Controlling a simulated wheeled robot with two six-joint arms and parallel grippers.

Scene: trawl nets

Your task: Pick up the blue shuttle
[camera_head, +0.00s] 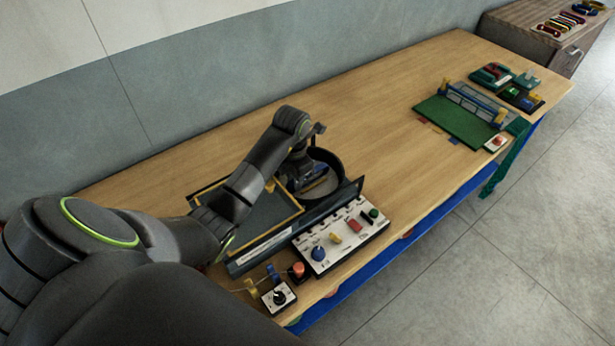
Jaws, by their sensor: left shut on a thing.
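My left arm reaches in from the left over the near part of the wooden table. My left gripper (299,182) points down between a dark framed tray (258,221) and a round black bin (336,163). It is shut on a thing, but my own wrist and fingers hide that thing. I cannot make out a blue shuttle for certain in this view. My right gripper is not in view.
A white panel (345,252) with coloured knobs and a small switch box (279,297) lie along the front edge. A green board (455,124) sits at the far right. A wooden cabinet (520,37) with several coloured items stands beyond. The table's middle is clear.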

